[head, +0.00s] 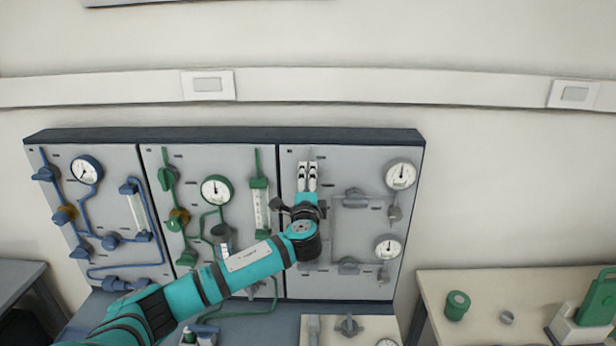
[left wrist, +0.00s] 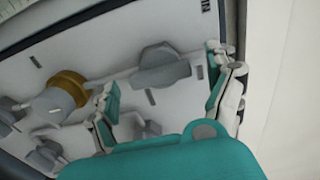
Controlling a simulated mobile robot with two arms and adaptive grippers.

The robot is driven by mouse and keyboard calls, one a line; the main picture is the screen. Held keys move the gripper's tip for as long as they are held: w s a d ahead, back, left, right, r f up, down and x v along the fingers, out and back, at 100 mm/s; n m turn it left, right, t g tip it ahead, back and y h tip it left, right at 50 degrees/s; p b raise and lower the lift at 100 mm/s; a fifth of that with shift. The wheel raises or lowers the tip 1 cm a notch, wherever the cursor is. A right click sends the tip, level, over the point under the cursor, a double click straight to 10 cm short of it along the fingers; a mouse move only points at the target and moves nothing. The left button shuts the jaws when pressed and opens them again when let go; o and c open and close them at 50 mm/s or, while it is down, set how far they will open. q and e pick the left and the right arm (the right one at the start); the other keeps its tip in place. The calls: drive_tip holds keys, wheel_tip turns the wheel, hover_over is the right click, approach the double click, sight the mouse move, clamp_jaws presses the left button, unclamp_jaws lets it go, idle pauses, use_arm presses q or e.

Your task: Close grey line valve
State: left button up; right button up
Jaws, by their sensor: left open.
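The grey line panel (head: 330,172) is the right section of a wall board, with grey pipes and several grey valves. One grey valve (head: 355,198) is at its upper middle and another (head: 349,266) at its lower middle. My left gripper (head: 307,170) is open in front of the panel's upper left. In the left wrist view, a grey valve handle (left wrist: 160,68) shows between and beyond the spread fingers, and I see no contact. A brass-coloured collar (left wrist: 68,90) on a grey fitting is left of them. My left arm hides part of the panel's left side. My right gripper is not in view.
Two gauges (head: 400,175) (head: 388,247) sit on the grey panel's right side. The green line panel (head: 240,165) and blue line panel (head: 110,165) are to the left. A table (head: 480,285) at the right holds a green container (head: 457,305).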

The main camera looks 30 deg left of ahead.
use_arm(q)
drive_tip(key=shift+x, duration=1)
drive_tip(key=c, duration=1.2)
